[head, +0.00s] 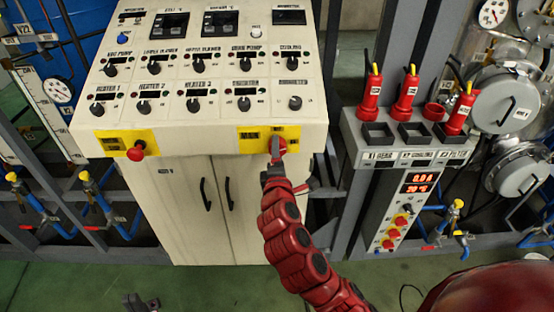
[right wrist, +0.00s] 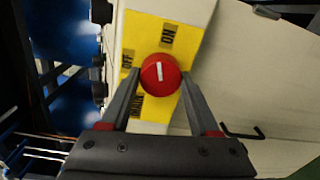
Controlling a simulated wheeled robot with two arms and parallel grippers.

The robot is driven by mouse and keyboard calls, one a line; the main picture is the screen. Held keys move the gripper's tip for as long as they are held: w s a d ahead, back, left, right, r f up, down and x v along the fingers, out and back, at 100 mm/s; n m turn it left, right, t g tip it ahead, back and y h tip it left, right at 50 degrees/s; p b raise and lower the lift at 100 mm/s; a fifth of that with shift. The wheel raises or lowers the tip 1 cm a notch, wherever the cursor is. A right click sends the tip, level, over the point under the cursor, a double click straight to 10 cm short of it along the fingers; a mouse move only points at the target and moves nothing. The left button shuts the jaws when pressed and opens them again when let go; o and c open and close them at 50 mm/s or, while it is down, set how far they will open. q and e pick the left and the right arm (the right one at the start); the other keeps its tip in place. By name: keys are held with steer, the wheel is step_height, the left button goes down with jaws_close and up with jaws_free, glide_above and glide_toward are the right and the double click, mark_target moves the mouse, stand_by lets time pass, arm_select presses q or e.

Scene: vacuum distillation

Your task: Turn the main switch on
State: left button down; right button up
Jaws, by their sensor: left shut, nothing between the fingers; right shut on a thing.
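The main switch is a round red knob with a short white mark, on a yellow plate (right wrist: 187,48) labelled ON, OFF and MAIN. The knob (right wrist: 158,74) shows in the right wrist view between the fingers of my right gripper (right wrist: 160,80), which is shut on it. I cannot tell for sure which label the mark points to. In the head view the knob (head: 280,146) is partly covered by my right gripper (head: 275,157), at the right of the panel's lower edge. My left gripper (head: 140,303) is shut and empty at the bottom left, away from the panel.
Another red knob (head: 136,152) sits on a yellow plate at the panel's left. The white control panel (head: 225,118) carries several black dials and displays. A stand (head: 357,150) with red-handled items is on the right. Green floor is open in front.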

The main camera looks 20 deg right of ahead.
steer(key=shift+m+b, duration=1.6)
steer(key=shift+m, duration=0.3)
steer(key=o, duration=1.4)
steer(key=shift+c, duration=0.2)
steer(key=shift+s, duration=0.1)
